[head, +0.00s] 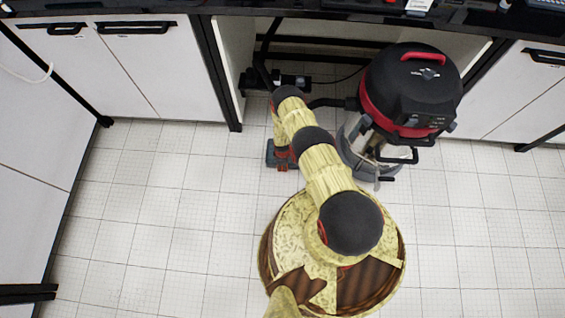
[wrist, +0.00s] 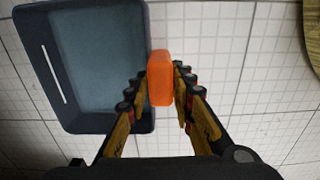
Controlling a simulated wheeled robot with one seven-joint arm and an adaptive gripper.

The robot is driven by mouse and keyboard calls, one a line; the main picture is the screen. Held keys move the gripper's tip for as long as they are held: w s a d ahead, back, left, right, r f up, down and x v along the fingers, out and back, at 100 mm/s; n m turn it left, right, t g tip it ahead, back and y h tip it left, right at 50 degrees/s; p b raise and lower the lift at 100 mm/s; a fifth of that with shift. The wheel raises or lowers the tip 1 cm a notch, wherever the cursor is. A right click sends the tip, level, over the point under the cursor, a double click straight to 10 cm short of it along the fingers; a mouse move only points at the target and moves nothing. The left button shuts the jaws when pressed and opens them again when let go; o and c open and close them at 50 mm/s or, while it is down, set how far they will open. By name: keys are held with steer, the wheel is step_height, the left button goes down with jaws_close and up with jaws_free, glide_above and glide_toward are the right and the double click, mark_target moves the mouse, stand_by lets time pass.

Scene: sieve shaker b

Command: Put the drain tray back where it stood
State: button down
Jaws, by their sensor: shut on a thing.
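The drain tray (wrist: 95,60) is a dark blue-grey, shallow rectangular box with a lighter inside, at the left of the wrist view. An orange block-like grip (wrist: 160,78) sits at its right rim. My gripper (wrist: 161,72) is shut on this orange grip, with one finger on each side. I cannot tell whether the tray touches the floor.
A black and red vacuum cleaner (head: 415,85) stands close to the right of my arm, with a hose reaching left. White cabinets (head: 160,65) stand left and right of the opening under the dark counter. The tiled floor (head: 165,235) is clear at the left.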

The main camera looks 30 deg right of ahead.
steer(key=shift+f, duration=0.1)
steer(key=c, duration=1.6)
jaws_free()
steer(key=shift+o, duration=0.3)
